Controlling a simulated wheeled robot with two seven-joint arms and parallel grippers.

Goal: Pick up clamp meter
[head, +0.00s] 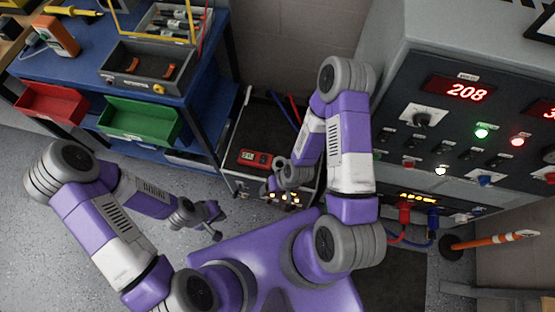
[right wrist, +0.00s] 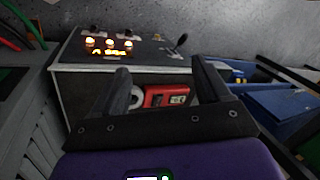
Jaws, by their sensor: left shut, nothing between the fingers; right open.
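The red clamp meter (head: 256,158) lies on the dark top of a low grey unit in the head view. In the right wrist view the clamp meter (right wrist: 167,96) shows its red body and a pale ring-shaped jaw. My right gripper (right wrist: 163,84) is open, and the meter appears in the gap between its fingers, beyond them. I cannot tell any contact. In the head view my right gripper (head: 272,184) is just right of and below the meter, partly hidden by its wrist. My left gripper (head: 215,220) is shut and empty, over the floor.
The low unit (head: 228,158) has lit lamps on its front and cables behind. A tall control cabinet (head: 447,125) stands at right. A blue workbench (head: 85,77) at left holds a tray, with red and green bins below.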

